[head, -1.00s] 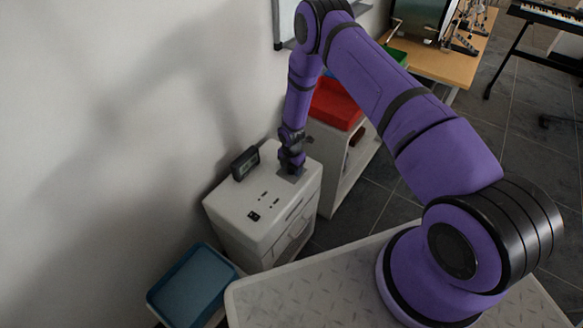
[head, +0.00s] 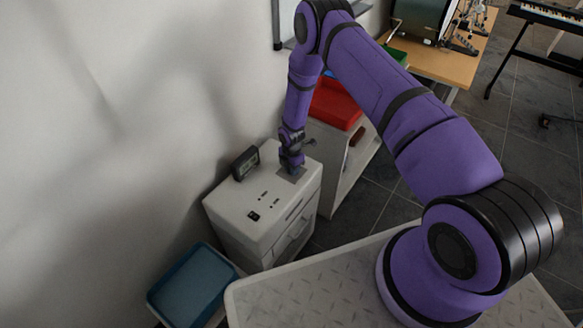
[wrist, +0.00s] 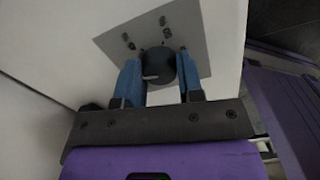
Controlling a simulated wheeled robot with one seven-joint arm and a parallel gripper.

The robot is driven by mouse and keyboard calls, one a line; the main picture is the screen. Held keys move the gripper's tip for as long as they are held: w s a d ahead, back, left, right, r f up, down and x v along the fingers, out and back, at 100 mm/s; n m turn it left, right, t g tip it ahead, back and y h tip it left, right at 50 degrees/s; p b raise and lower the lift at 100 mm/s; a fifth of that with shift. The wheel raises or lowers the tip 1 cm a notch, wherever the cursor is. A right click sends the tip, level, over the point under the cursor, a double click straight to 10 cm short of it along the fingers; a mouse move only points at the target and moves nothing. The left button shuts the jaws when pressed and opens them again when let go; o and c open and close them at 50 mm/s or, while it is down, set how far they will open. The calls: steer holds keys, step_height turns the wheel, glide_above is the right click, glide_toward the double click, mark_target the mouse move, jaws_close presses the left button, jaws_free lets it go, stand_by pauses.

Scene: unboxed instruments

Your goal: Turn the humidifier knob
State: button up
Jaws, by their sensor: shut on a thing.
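The humidifier (head: 235,213) is a white box standing against the wall in the head view, with small dark marks on its top. Its knob (wrist: 158,66) is round and dark with a pale pointer mark, on a grey panel (wrist: 196,42) in the wrist view. My gripper (wrist: 160,80) is shut on the knob, one blue finger on each side of it. In the head view my gripper (head: 291,168) points down at the far right part of the box top and hides the knob.
A small dark display unit (head: 245,163) stands on the box's back edge near my gripper. A red tray (head: 335,103) on a white shelf unit is just behind. A blue tray (head: 192,284) sits at front left. The wall is close on the left.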

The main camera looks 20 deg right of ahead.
steer(key=m, duration=0.5)
steer(key=shift+m, duration=0.3)
steer(key=m, duration=1)
steer(key=shift+m, duration=0.4)
steer(key=m, duration=0.4)
steer(key=shift+m, duration=0.4)
steer(key=o, duration=0.9)
